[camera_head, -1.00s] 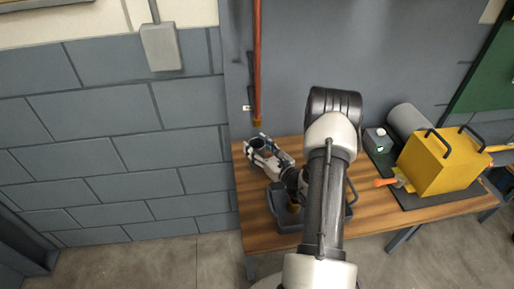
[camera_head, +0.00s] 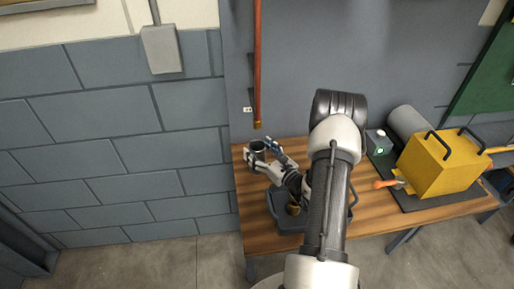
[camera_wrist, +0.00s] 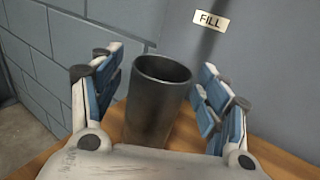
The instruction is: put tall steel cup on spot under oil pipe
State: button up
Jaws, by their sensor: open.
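The tall steel cup (camera_head: 258,147) is dark grey and stands upright on the wooden table, near its back left corner. It is just below the lower end of the copper-red oil pipe (camera_head: 258,70). In the wrist view the cup (camera_wrist: 155,100) stands between the two blue-padded fingers, with a gap on each side. My gripper (camera_head: 262,153) is open around it. The pipe is outside the wrist view. The spot under the cup is hidden, so I cannot tell exactly how the cup sits on it.
A FILL label (camera_wrist: 211,20) is on the wall behind the cup. A dark tray (camera_head: 283,222) lies below my arm with a brass-coloured item in it. A yellow box (camera_head: 436,166) with handles stands on a dark mat at the right. The wooden table (camera_head: 262,235) is bare at its front left.

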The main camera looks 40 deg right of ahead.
jog(key=s+p, duration=0.2)
jog(key=s, duration=0.8)
jog(key=w+a+r+n+g+y, duration=0.35)
jog(key=a+r+n+y, duration=0.65)
jog(key=a, duration=0.4)
jog(key=s+a+r+n+g+y, duration=0.25)
jog(key=a+n+g, duration=0.2)
jog(key=a, duration=0.35)
jog(key=s+a+r+n+g+y, duration=0.1)
jog(key=s+a+r+n+g, duration=0.1)
jog(key=a+r+n+g, duration=0.45)
jog(key=s+a+n+g+h, duration=0.3)
jog(key=s+a+n+h, duration=0.4)
jog(key=s, duration=0.5)
jog(key=s+d+r+n+t+h, duration=0.3)
jog(key=d+r+n+t+h, duration=0.1)
jog(key=n, duration=0.4)
jog(key=shift+r+h, duration=0.3)
jog(key=shift+h, duration=0.45)
